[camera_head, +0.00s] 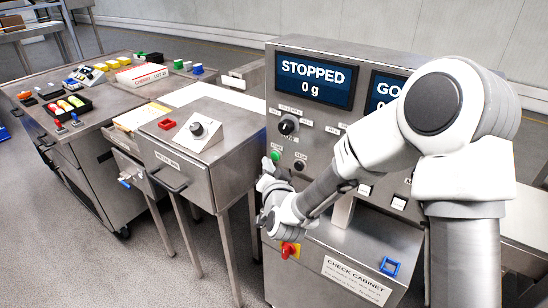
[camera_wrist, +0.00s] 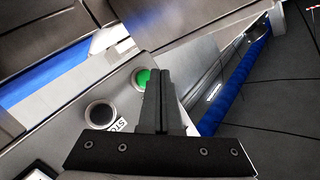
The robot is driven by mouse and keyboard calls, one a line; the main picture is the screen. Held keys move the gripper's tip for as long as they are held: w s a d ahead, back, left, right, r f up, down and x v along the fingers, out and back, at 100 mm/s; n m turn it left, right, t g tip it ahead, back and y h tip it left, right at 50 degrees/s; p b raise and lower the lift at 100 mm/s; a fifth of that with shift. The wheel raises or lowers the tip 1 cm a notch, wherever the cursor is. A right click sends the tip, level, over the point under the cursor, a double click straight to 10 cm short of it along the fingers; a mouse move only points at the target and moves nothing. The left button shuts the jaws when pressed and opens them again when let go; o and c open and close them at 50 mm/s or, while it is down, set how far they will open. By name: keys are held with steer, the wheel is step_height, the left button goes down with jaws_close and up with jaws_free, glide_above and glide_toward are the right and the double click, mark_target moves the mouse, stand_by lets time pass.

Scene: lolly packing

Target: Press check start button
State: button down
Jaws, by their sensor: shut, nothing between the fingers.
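The green start button (camera_head: 276,155) is on the front panel of the check machine, below the "STOPPED 0 g" screen (camera_head: 315,80). A dark stop button (camera_head: 299,165) is to its right. In the wrist view the green button (camera_wrist: 143,79) shows just left of my gripper's fingertips, partly covered by them, and the dark button (camera_wrist: 101,114) is lower left. My gripper (camera_wrist: 161,75) is shut and empty, with its fingers pointing at the panel close to the green button. I cannot tell if they touch it. In the head view my gripper (camera_head: 270,172) is in front of the panel, just below the green button.
A black knob (camera_head: 288,125) is above the buttons. A red and yellow switch (camera_head: 290,249) and the check cabinet (camera_head: 352,277) are below. A steel side table with a dial box (camera_head: 199,131) is to the left, and a workbench with coloured items (camera_head: 70,105) is farther left.

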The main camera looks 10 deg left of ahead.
steer(key=shift+w, duration=0.15)
steer(key=shift+w+d+b, duration=0.15)
steer(key=shift+w+b, duration=0.1)
steer(key=shift+b, duration=0.1)
steer(key=shift+w+d, duration=0.25)
steer(key=shift+w, duration=0.25)
stand_by(0.8)
stand_by(0.4)
steer(key=shift+s+a+b, duration=0.2)
steer(key=shift+s+b, duration=0.1)
steer(key=shift+s, duration=0.15)
steer(key=shift+s+a+b, duration=0.2)
steer(key=shift+s+b, duration=0.1)
steer(key=shift+s, duration=0.15)
steer(key=shift+s+a+b, duration=0.25)
steer(key=shift+s+a, duration=0.05)
steer(key=shift+s, duration=0.45)
steer(key=shift+s+a+b, duration=0.25)
steer(key=shift+s+a, duration=0.1)
steer(key=shift+s, duration=0.45)
steer(key=shift+s+a+b, duration=0.25)
steer(key=shift+s+a, duration=0.05)
steer(key=shift+s, duration=0.45)
